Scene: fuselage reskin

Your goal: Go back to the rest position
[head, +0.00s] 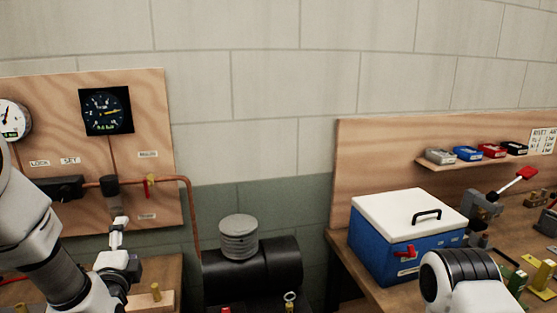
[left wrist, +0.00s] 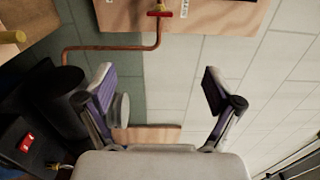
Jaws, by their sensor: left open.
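My left gripper (head: 118,230) is in front of the left plywood panel (head: 70,90) in the head view, seen nearly edge-on. In the left wrist view my left gripper (left wrist: 158,78) has its two fingers spread wide apart with nothing between them. Behind the fingers lie the block wall and part of the panel. A white and black link of my right arm shows at the lower right of the head view. My right gripper is out of view.
The panel bears gauges (head: 106,111), a copper pipe (head: 194,215) and a red-handled valve (left wrist: 160,11). A black tank (head: 252,268) stands beside it. A blue cooler with a white lid (head: 408,235) and several tools stand on the right bench.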

